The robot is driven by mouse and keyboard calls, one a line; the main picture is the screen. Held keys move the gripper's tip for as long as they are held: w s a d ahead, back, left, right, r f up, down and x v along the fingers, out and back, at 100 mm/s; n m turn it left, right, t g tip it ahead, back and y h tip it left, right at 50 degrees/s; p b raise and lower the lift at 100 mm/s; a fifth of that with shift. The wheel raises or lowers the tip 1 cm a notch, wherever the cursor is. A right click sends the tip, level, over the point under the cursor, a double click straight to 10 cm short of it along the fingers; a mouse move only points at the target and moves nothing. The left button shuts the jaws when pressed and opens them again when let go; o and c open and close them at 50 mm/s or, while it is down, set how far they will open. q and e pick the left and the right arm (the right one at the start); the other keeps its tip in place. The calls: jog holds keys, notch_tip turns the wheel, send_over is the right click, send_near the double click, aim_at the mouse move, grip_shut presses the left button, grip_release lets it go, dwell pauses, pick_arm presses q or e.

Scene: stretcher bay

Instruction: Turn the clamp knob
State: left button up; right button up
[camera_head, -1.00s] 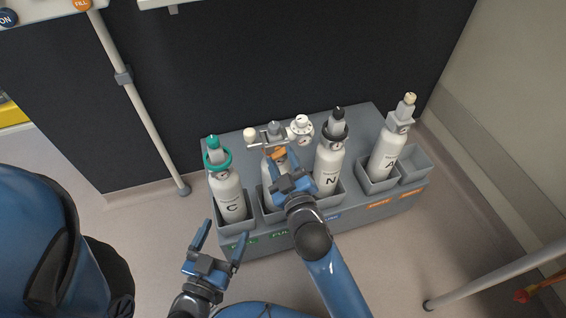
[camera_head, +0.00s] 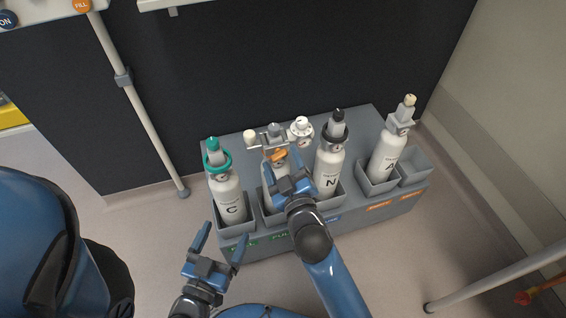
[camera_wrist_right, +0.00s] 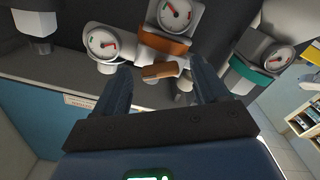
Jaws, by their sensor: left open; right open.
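A regulator (camera_head: 264,140) sits on the second cylinder from the left, with a cream knob (camera_head: 250,134) at its left end and a dial gauge (camera_head: 302,128) at its right. An orange part (camera_head: 278,155) shows below its bar. My right gripper (camera_head: 284,170) is open just in front of that part and hides much of the cylinder. In the right wrist view an orange-brown lever-like knob (camera_wrist_right: 162,70) lies between the open fingers, with no clear contact. My left gripper (camera_head: 221,240) is open and empty, in front of the rack near cylinder C (camera_head: 229,200).
A grey rack (camera_head: 245,242) holds several cylinders, including N (camera_head: 328,172) and A (camera_head: 386,150), close right of my right gripper. An empty pocket (camera_head: 415,164) is at its right end. A pole (camera_head: 140,110) stands left; another (camera_head: 495,275) is at lower right.

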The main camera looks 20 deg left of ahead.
pick_arm(q)
jog(key=shift+f, duration=0.1)
pick_arm(e)
jog(key=v, duration=1)
jog(key=shift+s+d, duration=0.25)
jog(key=shift+s, duration=0.1)
